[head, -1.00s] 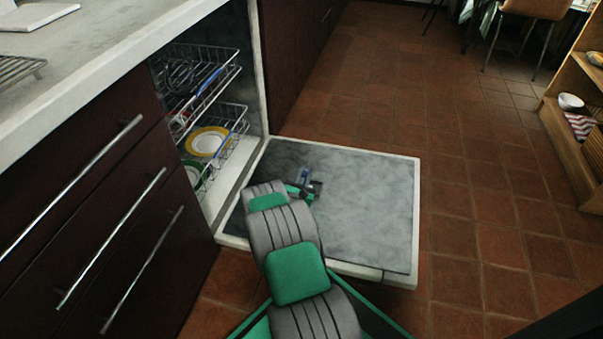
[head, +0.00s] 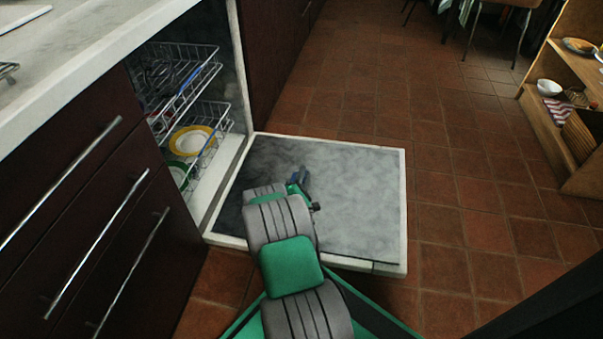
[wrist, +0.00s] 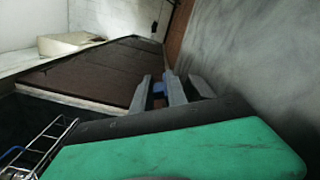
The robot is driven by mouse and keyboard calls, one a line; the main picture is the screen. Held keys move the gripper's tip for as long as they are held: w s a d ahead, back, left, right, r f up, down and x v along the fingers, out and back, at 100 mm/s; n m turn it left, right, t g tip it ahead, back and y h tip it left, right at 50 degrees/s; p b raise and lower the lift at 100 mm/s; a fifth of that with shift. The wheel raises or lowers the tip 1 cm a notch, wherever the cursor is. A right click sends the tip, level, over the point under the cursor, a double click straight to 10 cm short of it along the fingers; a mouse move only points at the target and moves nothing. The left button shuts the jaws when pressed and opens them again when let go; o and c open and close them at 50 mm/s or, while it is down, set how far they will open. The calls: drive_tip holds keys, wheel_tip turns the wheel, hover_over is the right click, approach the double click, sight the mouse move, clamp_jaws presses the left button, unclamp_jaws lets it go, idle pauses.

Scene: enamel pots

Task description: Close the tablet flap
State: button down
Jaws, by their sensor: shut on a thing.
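The dishwasher door (head: 360,190) lies folded down and open, its grey inner face up. A small blue piece (head: 302,175), which looks like the tablet flap, shows over the middle of this face. My gripper (head: 301,188) is low over the door at the blue piece, and my arm hides part of that spot. In the wrist view my gripper's grey fingers (wrist: 160,86) are close together with the blue piece (wrist: 158,88) between them, shut on it. The recess under the flap cannot be made out clearly.
The dishwasher racks (head: 200,122) hold a yellow-rimmed plate (head: 191,140) and other dishes, left of the door. Drawers with long handles (head: 100,215) stand at the near left. A wooden shelf (head: 560,125) is at the far right. Tiled floor (head: 450,200) right of the door is clear.

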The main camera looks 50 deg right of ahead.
drive_tip(key=shift+f+m, duration=0.15)
drive_tip(key=shift+m, duration=0.35)
drive_tip(key=c, duration=1.4)
unclamp_jaws()
drive_tip(key=shift+s, duration=0.1)
